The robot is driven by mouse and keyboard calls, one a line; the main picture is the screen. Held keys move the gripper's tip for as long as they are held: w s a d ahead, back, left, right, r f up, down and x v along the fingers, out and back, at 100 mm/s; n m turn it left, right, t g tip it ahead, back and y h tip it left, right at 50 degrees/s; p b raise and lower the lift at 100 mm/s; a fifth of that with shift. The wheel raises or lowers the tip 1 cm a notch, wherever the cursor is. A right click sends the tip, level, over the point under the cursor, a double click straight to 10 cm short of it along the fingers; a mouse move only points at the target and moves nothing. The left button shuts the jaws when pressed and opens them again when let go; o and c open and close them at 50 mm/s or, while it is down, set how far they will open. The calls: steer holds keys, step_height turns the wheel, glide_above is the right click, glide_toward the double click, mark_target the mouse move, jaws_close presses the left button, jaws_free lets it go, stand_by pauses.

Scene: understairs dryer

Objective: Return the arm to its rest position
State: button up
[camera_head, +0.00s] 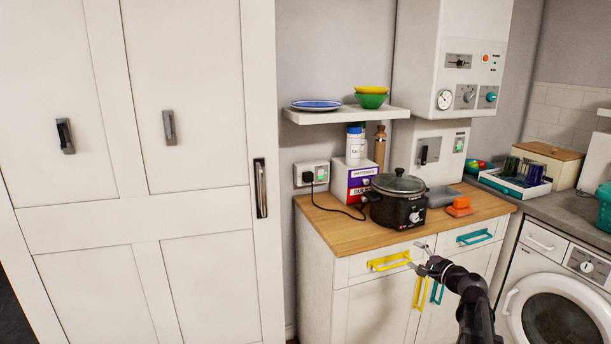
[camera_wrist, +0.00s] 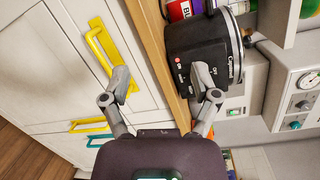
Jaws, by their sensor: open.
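My gripper (camera_head: 420,265) is in front of the wooden-topped cabinet, near the right end of the yellow drawer handle (camera_head: 389,261). In the wrist view my gripper (camera_wrist: 161,82) has its two fingers spread wide apart with nothing held between them. One finger appears close to the yellow handle (camera_wrist: 104,52) there; I cannot tell whether they touch. The other finger overlaps the black slow cooker (camera_wrist: 190,55) in the picture. My arm (camera_head: 474,305) reaches in from the lower right.
A teal drawer handle (camera_head: 474,237) is to the right. A washing machine (camera_head: 556,285) stands at right, a tall white cupboard (camera_head: 140,190) at left.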

steer(key=s+a+f+n+g+h, duration=0.1)
steer(key=s+a+f+n+g, duration=0.9)
steer(key=a, duration=0.5)
steer(key=s+a+f+n+g+h, duration=0.1)
steer(key=s+f+n+g+h, duration=0.2)
steer(key=s, duration=0.4)
steer(key=s+f+n+g+h, duration=0.2)
steer(key=s+f+h, duration=0.25)
steer(key=s, duration=0.25)
step_height(320, 180, up, 18)
steer(key=p, duration=1.8)
steer(key=shift+s, duration=0.25)
